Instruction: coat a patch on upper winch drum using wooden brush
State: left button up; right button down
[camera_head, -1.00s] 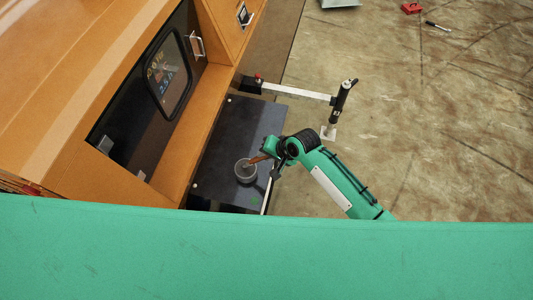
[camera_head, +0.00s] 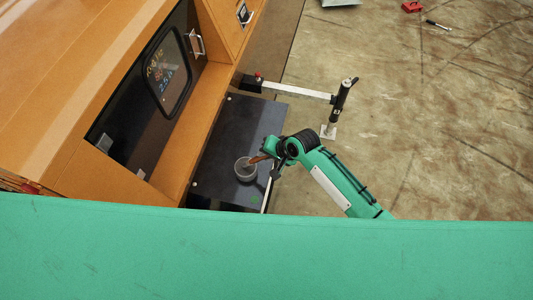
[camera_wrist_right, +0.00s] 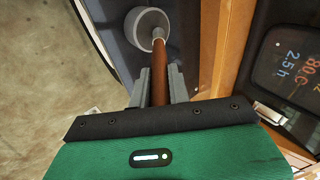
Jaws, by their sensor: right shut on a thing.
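My right gripper (camera_head: 268,153) is shut on the brown handle of the wooden brush (camera_head: 257,158), beside a small grey cup (camera_head: 245,173) on the dark platform. In the right wrist view the gripper (camera_wrist_right: 159,86) has a finger on each side of the brush handle (camera_wrist_right: 161,65). The handle reaches to the grey cup (camera_wrist_right: 137,27), and its metal-coloured far end is at the cup's opening. The bristles are hidden, and I cannot tell how deep they sit. I cannot make out a winch drum. My left gripper is not in view.
The dark platform (camera_head: 236,125) adjoins an orange cabinet (camera_head: 100,75) with a dark panel and small screen (camera_head: 168,72). A white bar (camera_head: 297,91) with a black upright post (camera_head: 341,103) extends right. Open concrete floor lies beyond, with a red item (camera_head: 411,7).

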jog(key=shift+f+p, duration=0.15)
jog(key=shift+p, duration=0.15)
dwell(1.4)
notch_tip(320, 180, up, 5)
jog(key=p, duration=0.5)
jog(key=shift+r+p, duration=0.55)
jog(key=shift+r, duration=0.55)
